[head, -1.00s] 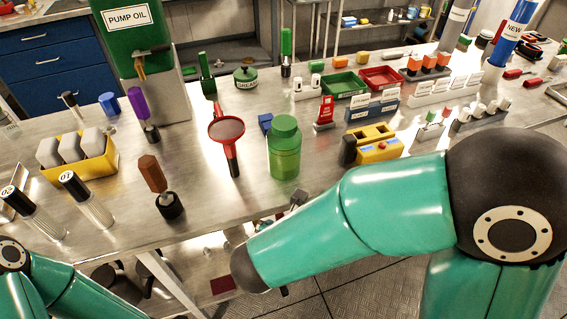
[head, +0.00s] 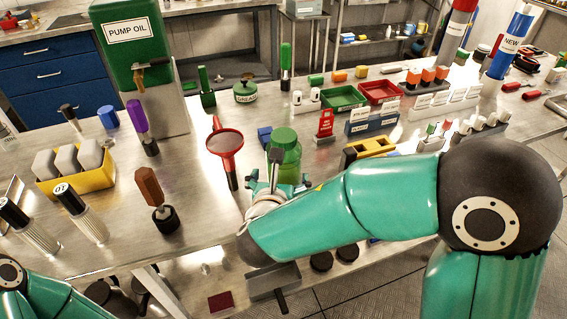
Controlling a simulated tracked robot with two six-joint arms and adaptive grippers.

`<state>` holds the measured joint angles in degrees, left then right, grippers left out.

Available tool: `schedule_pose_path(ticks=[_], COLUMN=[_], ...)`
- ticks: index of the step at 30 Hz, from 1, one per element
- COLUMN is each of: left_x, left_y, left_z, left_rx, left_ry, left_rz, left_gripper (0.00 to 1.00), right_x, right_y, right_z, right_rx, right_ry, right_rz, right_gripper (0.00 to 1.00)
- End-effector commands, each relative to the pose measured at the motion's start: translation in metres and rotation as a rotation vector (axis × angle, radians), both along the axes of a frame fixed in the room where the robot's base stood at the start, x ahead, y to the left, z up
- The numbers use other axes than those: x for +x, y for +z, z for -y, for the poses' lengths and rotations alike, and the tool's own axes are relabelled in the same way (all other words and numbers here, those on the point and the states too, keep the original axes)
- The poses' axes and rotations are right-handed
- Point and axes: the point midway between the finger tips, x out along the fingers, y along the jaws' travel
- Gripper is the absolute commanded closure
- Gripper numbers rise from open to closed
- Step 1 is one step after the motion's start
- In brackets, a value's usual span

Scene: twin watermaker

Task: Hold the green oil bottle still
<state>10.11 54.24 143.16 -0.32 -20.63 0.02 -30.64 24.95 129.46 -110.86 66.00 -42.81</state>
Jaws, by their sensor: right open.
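The green oil bottle (head: 289,142) stands upright on the metal bench near its front edge.
A yellow holder (head: 372,147) is to the right. A brown-handled tool (head: 150,187) stands farther left. The bench front is clear between.

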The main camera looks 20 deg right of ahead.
Motion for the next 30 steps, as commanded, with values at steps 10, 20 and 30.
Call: schedule_pose_path(ticks=[10, 20, 30], left_x=[0.0, 0.0, 0.0], left_y=[0.007, 0.008, 0.008], left_z=[0.0, 0.0, 0.0], left_rx=[0.0, 0.0, 0.0], left_ry=[0.0, 0.0, 0.0], left_rz=[0.0, 0.0, 0.0], left_gripper=[0.6, 0.6, 0.6], right_x=[0.031, 0.044, 0.044], right_y=[-0.014, -0.02, -0.02], right_z=[0.018, 0.022, 0.023], right_rx=[-0.001, 0.0, 0.0], right_ry=[-0.004, 0.001, 0.0], right_rz=[-0.002, 0.0, 0.0], right_gripper=[0.0, 0.0, 0.45])
